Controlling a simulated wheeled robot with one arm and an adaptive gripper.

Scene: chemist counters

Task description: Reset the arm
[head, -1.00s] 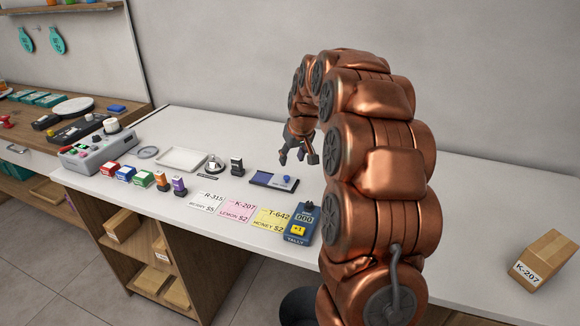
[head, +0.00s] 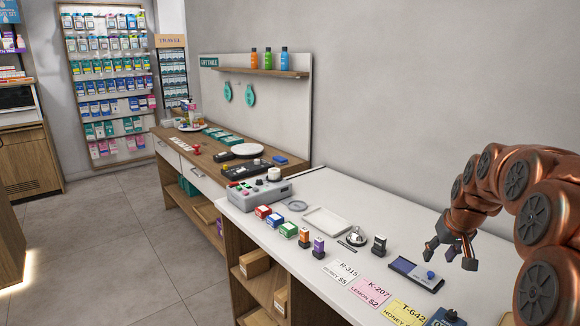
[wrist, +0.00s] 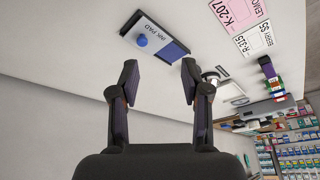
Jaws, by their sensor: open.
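My gripper (head: 452,254) hangs at the end of my copper arm on the right of the head view, above the white counter (head: 310,272). Its fingers are apart and nothing is between them. In the wrist view my gripper (wrist: 158,80) shows two dark open fingers, with the ink pad (wrist: 155,35) beyond their tips. The ink pad also shows in the head view (head: 416,272), on the counter just left of and below the fingers.
Pink (head: 370,291), white and yellow cards lie along the counter's front. A wooden counter (head: 215,168) and wall shelf lie beyond. The floor (head: 120,240) at left is clear.

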